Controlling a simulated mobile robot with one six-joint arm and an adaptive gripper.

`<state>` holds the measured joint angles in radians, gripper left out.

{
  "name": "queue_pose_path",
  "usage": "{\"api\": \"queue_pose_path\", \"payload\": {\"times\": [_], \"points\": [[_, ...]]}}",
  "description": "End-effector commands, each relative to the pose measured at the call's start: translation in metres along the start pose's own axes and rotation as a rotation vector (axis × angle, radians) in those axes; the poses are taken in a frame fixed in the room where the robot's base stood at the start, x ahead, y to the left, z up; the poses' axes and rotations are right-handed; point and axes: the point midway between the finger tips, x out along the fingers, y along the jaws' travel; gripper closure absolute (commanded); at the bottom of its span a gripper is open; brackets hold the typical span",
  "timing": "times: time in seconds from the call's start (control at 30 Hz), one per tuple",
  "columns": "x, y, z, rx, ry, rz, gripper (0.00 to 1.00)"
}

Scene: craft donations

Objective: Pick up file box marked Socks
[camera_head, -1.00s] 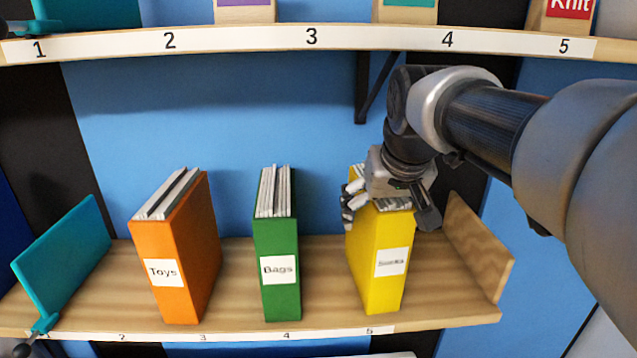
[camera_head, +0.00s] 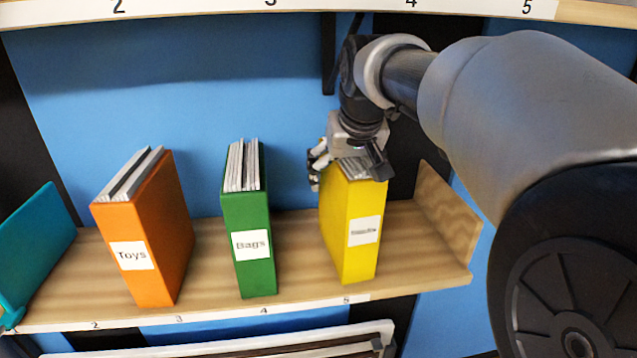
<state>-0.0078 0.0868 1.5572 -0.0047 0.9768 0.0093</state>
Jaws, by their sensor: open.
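A yellow file box (camera_head: 346,235) stands upright toward the right end of the lower shelf. The writing on its white label (camera_head: 364,231) is too blurred to read surely. My gripper (camera_head: 348,174) is over the top of this box from above, open, with one finger by its left side and the other near its right front edge. I cannot tell whether the fingers touch it. A green file box (camera_head: 250,245) marked Bags and an orange file box (camera_head: 150,235) marked Toys stand upright to its left.
The wooden shelf (camera_head: 220,305) has a teal end panel (camera_head: 38,250) at the left and a wooden one (camera_head: 449,225) at the right. A numbered upper shelf (camera_head: 180,10) runs overhead. Gaps separate the boxes.

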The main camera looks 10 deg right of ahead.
Motion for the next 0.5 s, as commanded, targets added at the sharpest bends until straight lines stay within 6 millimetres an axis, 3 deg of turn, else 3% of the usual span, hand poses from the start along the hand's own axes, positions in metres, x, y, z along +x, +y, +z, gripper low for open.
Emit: {"api": "queue_pose_path", "payload": {"times": [0.43,0.5], "points": [[0.0024,0.0,0.0015,0.0,0.0,0.0,0.17],[0.0024,-0.0001,0.0016,0.0,0.0,0.0,0.21]]}}
